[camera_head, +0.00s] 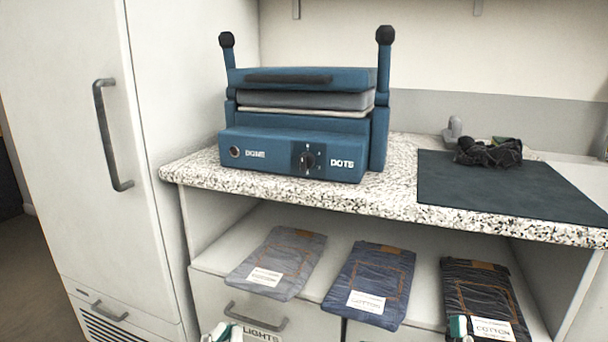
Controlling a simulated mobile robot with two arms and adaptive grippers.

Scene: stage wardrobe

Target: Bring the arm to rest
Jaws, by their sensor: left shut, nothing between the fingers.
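My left gripper (222,332) shows only as a small white, dark and teal part at the bottom edge, in front of the drawer with the "LIGHTS" label. It is shut with nothing between its fingers; most of it is cut off by the frame. A similar white and teal part of my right gripper (461,328) shows at the bottom edge, in front of the dark folded jeans (482,290). Its fingers cannot be made out. Both are low, below the countertop (400,195).
A blue press (290,153) with a dial stands on the speckled counter. A dark mat (510,190) holds a crumpled black item (488,152). Grey jeans (277,262) and blue jeans (368,285) lie on the shelf below. A white cabinet (75,150) stands at left.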

